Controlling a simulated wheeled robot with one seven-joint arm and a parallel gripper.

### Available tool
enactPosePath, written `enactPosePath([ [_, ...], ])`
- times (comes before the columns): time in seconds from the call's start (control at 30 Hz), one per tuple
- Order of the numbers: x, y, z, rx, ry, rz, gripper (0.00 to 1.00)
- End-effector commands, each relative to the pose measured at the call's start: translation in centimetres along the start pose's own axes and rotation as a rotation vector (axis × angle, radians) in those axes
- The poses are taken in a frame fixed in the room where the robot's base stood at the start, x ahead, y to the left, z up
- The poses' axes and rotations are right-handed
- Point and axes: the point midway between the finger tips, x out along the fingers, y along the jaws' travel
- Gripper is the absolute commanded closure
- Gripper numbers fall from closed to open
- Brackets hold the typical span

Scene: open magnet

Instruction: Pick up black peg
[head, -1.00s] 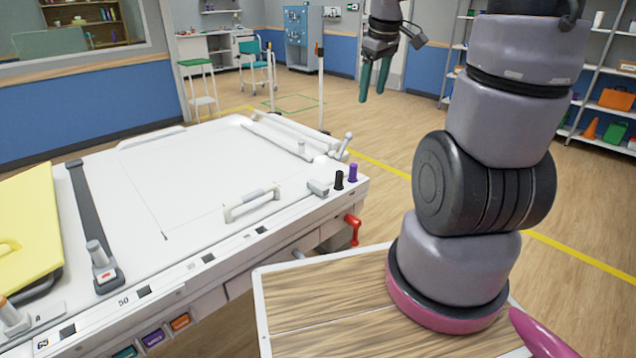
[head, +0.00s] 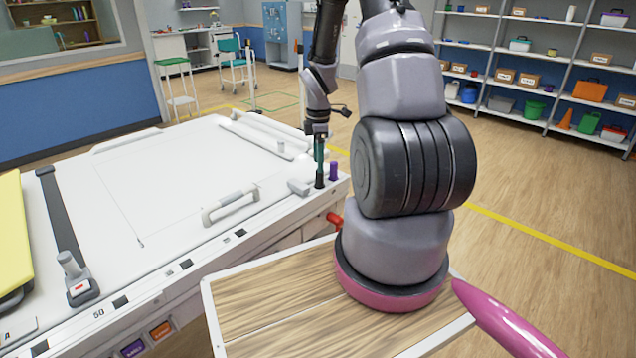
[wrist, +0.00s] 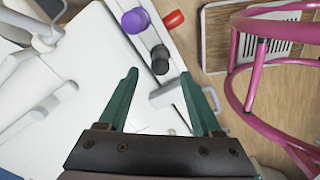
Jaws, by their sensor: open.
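The black peg (head: 319,183) stands upright at the right corner of the white bench top, beside the purple peg (head: 333,171). My gripper (head: 319,164) points down at the black peg, its teal fingers right above or around the peg's top; the head view does not show which. In the wrist view the fingers (wrist: 159,74) are spread apart and empty. The black peg (wrist: 160,60) appears centred in the gap, just beyond the fingertips. The purple peg (wrist: 135,20) is farther up and left, outside the fingers.
A grey block (head: 299,188) sits just left of the black peg, with a white handle (head: 231,206) farther left. A red handle (head: 335,219) sticks out from the bench side. My wooden-topped base (head: 270,295) is close to the bench. The bench's middle is clear.

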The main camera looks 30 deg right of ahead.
Motion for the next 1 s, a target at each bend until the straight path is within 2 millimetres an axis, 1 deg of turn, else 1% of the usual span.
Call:
enactPosePath([
  [0.17, 1.4, 0.0, 0.1, 0.001, -0.001, -0.002, 0.34],
  [0.3, 3.6, 0.0, 0.3, 0.001, -0.001, -0.003, 0.34],
  [0.43, 5.2, 0.0, 0.3, 0.002, 0.000, -0.002, 0.34],
  [0.53, 5.7, 0.1, 0.3, 0.001, 0.000, 0.000, 0.34],
  [0.73, 5.8, 0.1, 0.3, 0.002, 0.000, 0.001, 0.34],
  [0.77, 5.8, 0.1, 0.3, 0.002, 0.000, 0.001, 0.42],
  [0.8, 5.8, 0.1, 0.3, 0.002, 0.000, 0.001, 0.57],
  [0.87, 5.8, 0.1, 0.3, 0.002, 0.000, 0.001, 0.80],
  [0.9, 5.8, 0.1, 0.3, 0.002, 0.000, 0.001, 0.95],
  [0.93, 5.7, 0.1, 0.3, 0.002, 0.000, 0.001, 1.00],
  [1.0, 5.7, 0.1, 0.3, 0.002, 0.000, 0.001, 1.00],
])
